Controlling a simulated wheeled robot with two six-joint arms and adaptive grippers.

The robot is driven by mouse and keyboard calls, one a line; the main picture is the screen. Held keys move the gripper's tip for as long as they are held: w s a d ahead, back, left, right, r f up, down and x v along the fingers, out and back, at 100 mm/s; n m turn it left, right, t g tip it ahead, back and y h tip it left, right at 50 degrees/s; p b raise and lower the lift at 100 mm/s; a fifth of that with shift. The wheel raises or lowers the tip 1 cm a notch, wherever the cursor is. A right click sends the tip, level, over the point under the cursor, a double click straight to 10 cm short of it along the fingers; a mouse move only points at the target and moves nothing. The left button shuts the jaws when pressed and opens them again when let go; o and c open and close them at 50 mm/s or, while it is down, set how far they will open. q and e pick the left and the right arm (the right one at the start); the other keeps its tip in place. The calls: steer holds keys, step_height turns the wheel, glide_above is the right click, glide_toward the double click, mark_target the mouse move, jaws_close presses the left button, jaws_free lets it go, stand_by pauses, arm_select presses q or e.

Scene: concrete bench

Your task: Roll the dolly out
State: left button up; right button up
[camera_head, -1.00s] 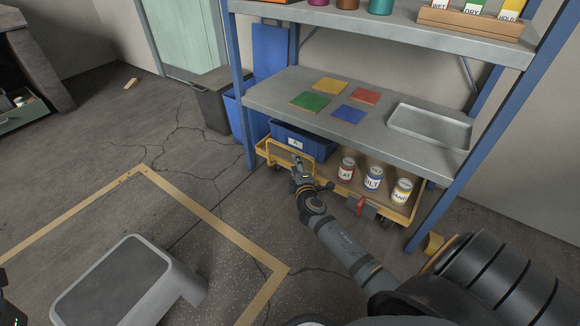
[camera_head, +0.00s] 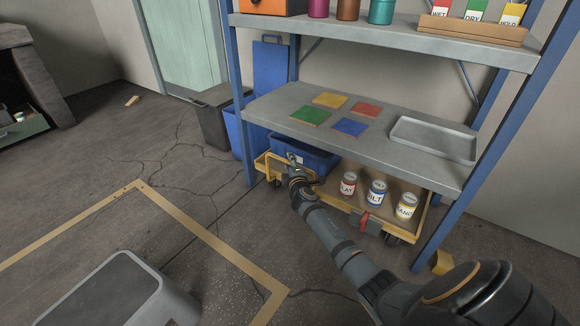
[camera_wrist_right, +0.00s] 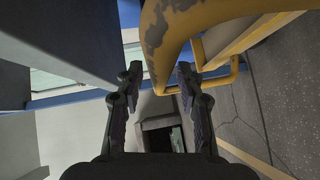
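The dolly (camera_head: 338,200) has a yellow frame, a wooden deck and dark casters, and stands under the shelf unit. It carries a blue bin (camera_head: 318,160) and three labelled cans (camera_head: 377,193). A red part (camera_head: 364,222) is on its front edge. My right gripper (camera_head: 293,160) is at the yellow handle (camera_head: 272,168) at the dolly's left end. In the right wrist view my right gripper (camera_wrist_right: 158,76) is open, and the chipped yellow handle bar (camera_wrist_right: 165,45) passes close to or between the fingertips; contact is unclear. My left gripper is out of view.
The shelf unit (camera_head: 375,125) stands over the dolly, with blue posts on both sides. A yellow block (camera_head: 441,262) sits by the right front post. Bins (camera_head: 214,118) stand left of the shelf. The taped floor (camera_head: 190,222) is mostly clear; a grey box-like object (camera_head: 118,290) is at front left.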

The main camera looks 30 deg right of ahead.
steer(key=shift+w+d, duration=0.1)
steer(key=shift+w, duration=0.05)
jaws_close()
stand_by(0.4)
